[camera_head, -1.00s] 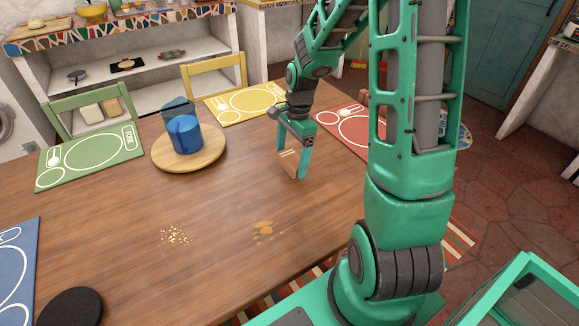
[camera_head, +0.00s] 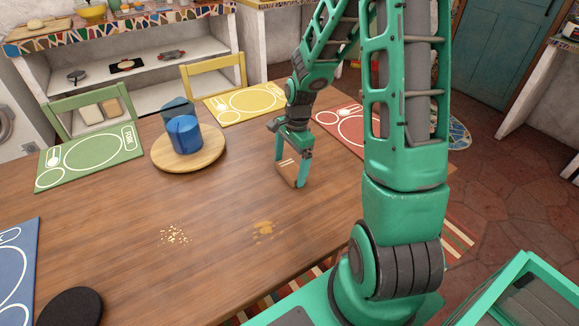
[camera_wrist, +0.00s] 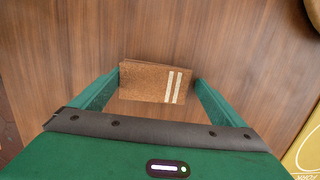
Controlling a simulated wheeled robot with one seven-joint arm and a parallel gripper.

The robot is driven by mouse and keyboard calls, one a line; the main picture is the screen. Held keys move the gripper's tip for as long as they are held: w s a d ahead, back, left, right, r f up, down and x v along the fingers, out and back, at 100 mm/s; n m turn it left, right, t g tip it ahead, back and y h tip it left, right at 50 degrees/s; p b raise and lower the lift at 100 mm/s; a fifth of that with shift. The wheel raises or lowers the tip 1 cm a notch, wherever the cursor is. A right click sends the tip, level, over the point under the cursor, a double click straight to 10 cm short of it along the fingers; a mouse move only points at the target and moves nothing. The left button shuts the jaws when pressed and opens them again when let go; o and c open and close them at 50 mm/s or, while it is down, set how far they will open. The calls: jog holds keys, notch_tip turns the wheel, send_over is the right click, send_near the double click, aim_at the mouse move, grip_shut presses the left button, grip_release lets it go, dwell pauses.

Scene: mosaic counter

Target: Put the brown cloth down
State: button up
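The brown cloth (camera_head: 288,172) is a small folded piece with two pale stripes. It sits between the two fingers of my gripper (camera_head: 289,170), over the brown table (camera_head: 220,225). In the wrist view the cloth (camera_wrist: 146,82) spans the gap between the fingertips of my gripper (camera_wrist: 157,82), with the stripes near the right finger. The fingers stand apart by about the cloth's width and appear shut on its two ends. I cannot tell whether its lower edge touches the table.
A round wooden board (camera_head: 190,160) with a blue cup (camera_head: 184,136) stands left of my gripper. Yellow crumbs (camera_head: 174,235) and a yellow-brown stain (camera_head: 263,230) lie nearer. Green (camera_head: 90,158), yellow (camera_head: 245,103) and red (camera_head: 345,128) placemats line the edges. Table around the gripper is clear.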

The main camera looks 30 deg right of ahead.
aim_at(294, 165)
jog(key=shift+s+f, duration=0.4)
jog(key=shift+s, duration=0.15)
notch_tip(294, 165, up, 13)
jog(key=d, duration=0.1)
jog(key=s+d+r+n, duration=0.1)
jog(key=s+n, duration=0.3)
jog(key=s, duration=0.4)
jog(key=s+r+n, duration=0.3)
jog(key=s, duration=0.6)
jog(key=s+d+r+n+h, duration=0.1)
jog(key=s+n, duration=0.3)
jog(key=s, duration=0.4)
jog(key=shift+s+d+r+n, duration=0.2)
jog(key=shift+d+r+n, duration=0.1)
jog(key=shift+r, duration=0.5)
jog(key=shift+w+f, duration=0.25)
jog(key=shift+w, duration=0.4)
